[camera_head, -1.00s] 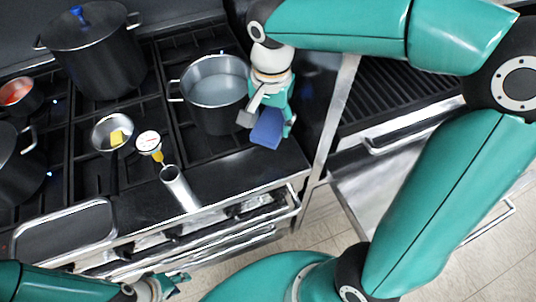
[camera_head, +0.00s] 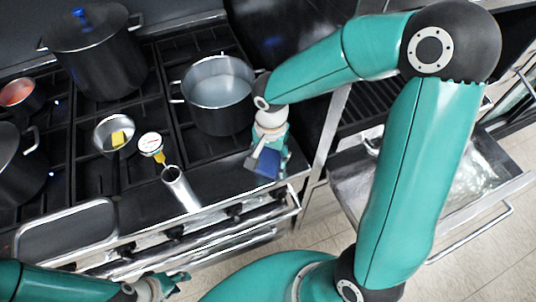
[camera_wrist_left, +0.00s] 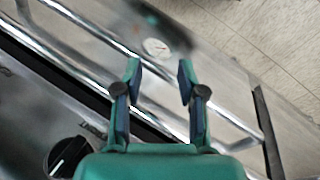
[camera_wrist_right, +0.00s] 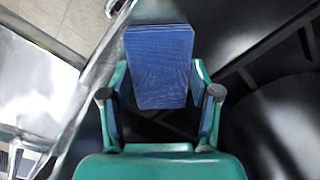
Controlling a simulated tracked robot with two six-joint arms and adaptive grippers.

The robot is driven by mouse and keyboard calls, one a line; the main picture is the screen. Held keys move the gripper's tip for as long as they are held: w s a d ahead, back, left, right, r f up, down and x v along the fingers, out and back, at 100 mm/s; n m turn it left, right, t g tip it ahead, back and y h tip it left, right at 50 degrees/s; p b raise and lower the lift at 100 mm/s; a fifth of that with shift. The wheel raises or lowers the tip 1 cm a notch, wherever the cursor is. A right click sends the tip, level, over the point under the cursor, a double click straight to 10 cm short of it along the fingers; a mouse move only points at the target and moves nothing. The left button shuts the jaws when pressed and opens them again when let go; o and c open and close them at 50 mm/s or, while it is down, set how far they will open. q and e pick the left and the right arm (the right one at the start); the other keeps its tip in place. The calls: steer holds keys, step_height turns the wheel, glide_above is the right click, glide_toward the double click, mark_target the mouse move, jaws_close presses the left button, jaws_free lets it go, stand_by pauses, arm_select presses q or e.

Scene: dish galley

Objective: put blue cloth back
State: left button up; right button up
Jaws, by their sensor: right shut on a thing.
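The blue cloth (camera_head: 268,164) is a small folded block in my right gripper (camera_head: 266,158), in the head view above the front right corner of the stove. In the right wrist view the blue cloth (camera_wrist_right: 160,65) sits between the two fingers of my right gripper (camera_wrist_right: 160,95), which are shut on it. Part of the cloth is hidden by the fingers in the head view. My left gripper (camera_head: 176,280) is low at the bottom left of the head view, in front of the stove. In the left wrist view its fingers (camera_wrist_left: 158,85) are apart with nothing between them.
A pot of water (camera_head: 218,92) stands on the stove just behind my right gripper. A steel drawer (camera_head: 352,184) stands open at right.

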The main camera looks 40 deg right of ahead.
mark_target(270, 158)
steer(key=o, duration=1.1)
steer(key=shift+r, duration=6)
